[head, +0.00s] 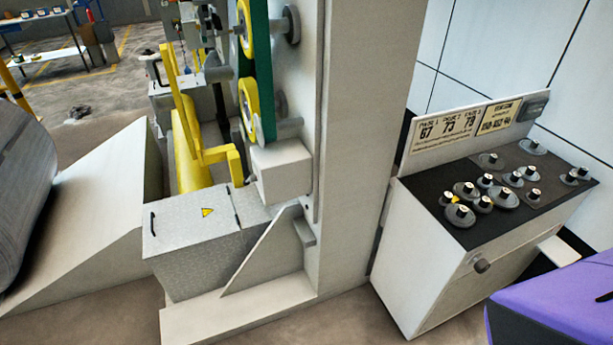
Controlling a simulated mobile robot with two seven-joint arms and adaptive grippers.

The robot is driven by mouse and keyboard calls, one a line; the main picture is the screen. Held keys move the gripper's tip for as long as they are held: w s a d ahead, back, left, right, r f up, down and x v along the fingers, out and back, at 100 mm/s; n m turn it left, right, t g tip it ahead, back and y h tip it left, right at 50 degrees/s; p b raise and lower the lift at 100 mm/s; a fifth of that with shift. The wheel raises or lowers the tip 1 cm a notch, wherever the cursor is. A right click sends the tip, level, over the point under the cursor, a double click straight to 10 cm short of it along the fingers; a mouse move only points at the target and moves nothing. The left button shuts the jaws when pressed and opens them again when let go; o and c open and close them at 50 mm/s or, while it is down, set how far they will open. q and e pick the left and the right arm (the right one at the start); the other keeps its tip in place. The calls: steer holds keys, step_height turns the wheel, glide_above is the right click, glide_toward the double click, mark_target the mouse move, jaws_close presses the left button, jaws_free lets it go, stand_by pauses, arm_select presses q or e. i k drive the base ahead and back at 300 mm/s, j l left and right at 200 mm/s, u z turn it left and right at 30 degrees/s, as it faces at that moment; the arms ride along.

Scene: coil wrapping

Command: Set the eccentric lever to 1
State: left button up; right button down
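A control console (430,270) stands at the right, with a dark sloping top (470,225) carrying several round grey knobs with pale caps. A single knob (482,266) sits on the console's front face. I cannot tell which control is the eccentric lever, and its setting cannot be read. The labels beside the knobs are too small to read. Neither of my grippers is in view.
A sign panel (465,128) behind the knobs shows large numbers. A wrapping machine with a grey column (355,130), yellow arm (185,120) and grey box (190,235) stands left of the console. A large coil (22,185) lies beside a pale ramp (85,215).

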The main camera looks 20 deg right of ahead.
mark_target(253, 178)
steer(key=z, duration=0.25)
steer(key=i+j+z, duration=0.3)
steer(key=i+j, duration=0.45)
steer(key=i, duration=0.1)
